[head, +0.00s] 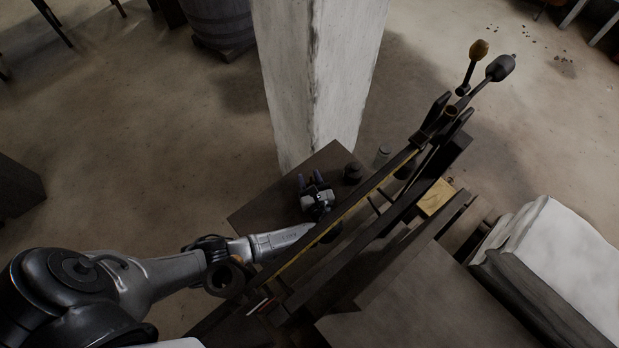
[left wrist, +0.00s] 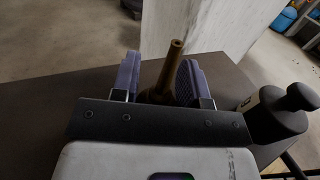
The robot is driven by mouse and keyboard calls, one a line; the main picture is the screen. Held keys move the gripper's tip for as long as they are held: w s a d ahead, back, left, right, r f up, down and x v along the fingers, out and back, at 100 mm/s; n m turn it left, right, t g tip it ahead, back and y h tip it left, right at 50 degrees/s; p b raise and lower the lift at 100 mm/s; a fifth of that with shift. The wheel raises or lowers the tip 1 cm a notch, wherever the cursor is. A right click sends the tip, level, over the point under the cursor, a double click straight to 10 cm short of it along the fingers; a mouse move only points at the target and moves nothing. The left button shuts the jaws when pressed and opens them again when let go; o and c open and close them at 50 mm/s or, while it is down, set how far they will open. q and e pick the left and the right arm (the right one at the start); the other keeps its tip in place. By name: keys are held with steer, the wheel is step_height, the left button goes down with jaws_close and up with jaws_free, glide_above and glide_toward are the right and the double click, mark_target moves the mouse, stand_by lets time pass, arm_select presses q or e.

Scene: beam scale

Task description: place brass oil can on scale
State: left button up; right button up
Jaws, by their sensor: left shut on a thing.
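The brass oil can (left wrist: 172,70) shows in the left wrist view as a narrow, brownish spout rising between the two finger pads. Its lower body is hidden behind the gripper. My left gripper (head: 310,181) is shut on the can, over the dark tabletop; its fingers also show in the left wrist view (left wrist: 156,78). In the head view I cannot make out the can. The beam scale (head: 345,217) is a long dark frame with a brass strip, running diagonally just right of my left gripper. My right gripper is not in view.
The dark tabletop (head: 258,213) lies under my gripper, with a whitish pillar (head: 315,80) behind it. A dark knobbed weight (left wrist: 278,114) stands close right of the gripper, and a greyish jar (head: 382,155) stands beyond. A brass block (head: 436,197) sits right of the beam.

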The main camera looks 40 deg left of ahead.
arm_select(q)
steer(key=o, duration=0.9)
steer(key=shift+o, duration=0.2)
steer(key=shift+r, duration=0.1)
steer(key=v, duration=1.2)
